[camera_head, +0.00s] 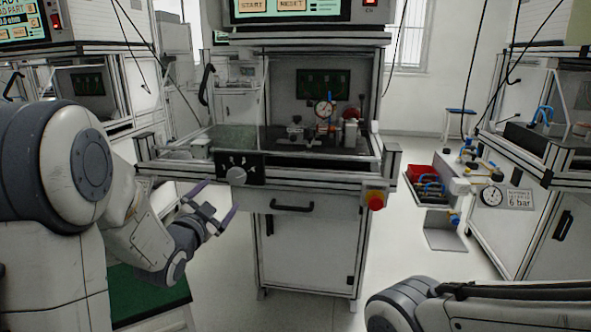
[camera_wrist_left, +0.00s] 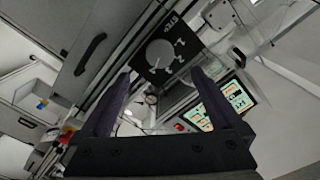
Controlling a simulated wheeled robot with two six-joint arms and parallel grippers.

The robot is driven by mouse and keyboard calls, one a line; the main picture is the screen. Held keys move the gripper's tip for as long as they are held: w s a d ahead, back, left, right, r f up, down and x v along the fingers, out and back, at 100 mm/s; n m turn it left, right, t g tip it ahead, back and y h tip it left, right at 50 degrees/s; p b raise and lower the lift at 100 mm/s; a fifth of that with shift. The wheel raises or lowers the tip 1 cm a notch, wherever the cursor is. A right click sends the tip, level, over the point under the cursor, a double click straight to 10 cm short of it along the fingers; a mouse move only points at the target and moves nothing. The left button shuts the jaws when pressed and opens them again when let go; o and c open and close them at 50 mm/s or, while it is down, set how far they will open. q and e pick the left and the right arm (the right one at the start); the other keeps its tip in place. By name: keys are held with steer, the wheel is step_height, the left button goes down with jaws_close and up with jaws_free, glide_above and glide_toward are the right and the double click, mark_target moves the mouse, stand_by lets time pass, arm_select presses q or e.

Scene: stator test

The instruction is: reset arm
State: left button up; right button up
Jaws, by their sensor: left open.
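My left gripper (camera_head: 211,205) is in front of the middle test station (camera_head: 266,174), below the left part of its front edge. Its two purple-grey fingers are spread apart with nothing between them. In the left wrist view the left gripper (camera_wrist_left: 162,95) is also open and empty, with the station's black control panel (camera_wrist_left: 165,52) and its round knob beyond the fingers. The same panel (camera_head: 247,163) shows in the head view to the right of the gripper. My right arm (camera_head: 450,308) enters at the lower right; its gripper is out of frame.
A red emergency stop (camera_head: 375,199) sits on the station's right front corner. A red bin (camera_head: 425,178) stands right, near a pressure gauge (camera_head: 491,195). A green surface (camera_head: 145,293) lies below my left arm.

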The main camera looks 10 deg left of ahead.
mark_target(235, 179)
arm_select(q)
steer(key=w, duration=1)
steer(key=shift+w+d+b, duration=0.1)
steer(key=shift+d+b, duration=0.1)
steer(key=shift+b, duration=0.15)
